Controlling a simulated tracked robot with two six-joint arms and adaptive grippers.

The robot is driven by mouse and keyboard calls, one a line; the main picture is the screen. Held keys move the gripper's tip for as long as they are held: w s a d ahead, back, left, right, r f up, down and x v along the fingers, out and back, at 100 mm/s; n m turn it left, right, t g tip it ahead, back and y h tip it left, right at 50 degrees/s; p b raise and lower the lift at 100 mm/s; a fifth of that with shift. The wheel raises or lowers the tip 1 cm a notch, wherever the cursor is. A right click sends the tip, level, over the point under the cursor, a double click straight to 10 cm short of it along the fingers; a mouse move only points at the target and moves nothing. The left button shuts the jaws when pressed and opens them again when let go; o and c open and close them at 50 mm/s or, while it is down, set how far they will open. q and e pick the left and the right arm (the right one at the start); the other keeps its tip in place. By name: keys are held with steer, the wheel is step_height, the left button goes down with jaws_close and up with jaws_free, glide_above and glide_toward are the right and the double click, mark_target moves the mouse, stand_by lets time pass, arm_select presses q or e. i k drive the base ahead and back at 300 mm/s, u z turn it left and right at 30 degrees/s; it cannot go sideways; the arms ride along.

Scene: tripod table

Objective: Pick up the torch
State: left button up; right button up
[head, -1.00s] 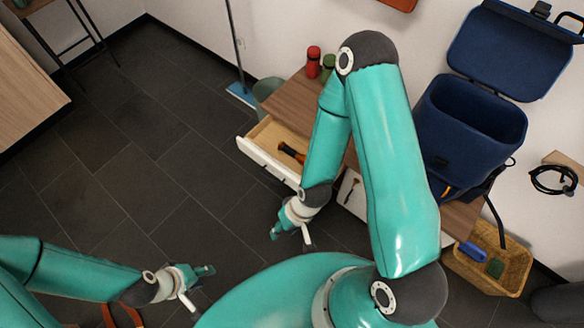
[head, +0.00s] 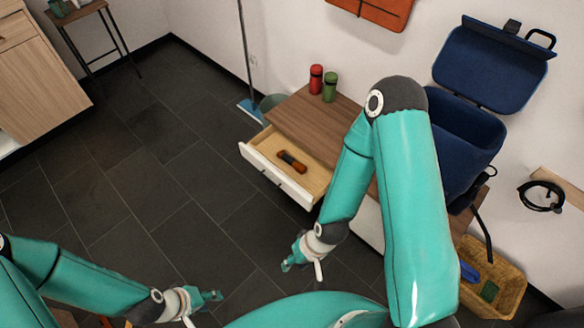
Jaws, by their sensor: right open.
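An orange-and-black torch-like object (head: 291,162) lies in the open drawer (head: 262,166) of the wooden cabinet in the head view. My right gripper (head: 303,268) is open and empty, below and in front of the drawer, clear of the object. My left gripper (head: 203,310) is further left and lower, near the bottom edge of the view. Its fingers are spread apart with nothing between them. My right arm hides part of the cabinet to the right of the drawer.
A red bottle (head: 316,79) and a green bottle (head: 330,88) stand on the cabinet top (head: 290,112). An open blue bag (head: 455,130) is to the right, with a wicker basket (head: 508,292) below it. Dark tiled floor (head: 150,190) is clear at left.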

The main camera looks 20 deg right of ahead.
mark_target(301, 168)
steer(key=z, duration=0.1)
steer(key=i, duration=0.95)
steer(key=u, duration=0.1)
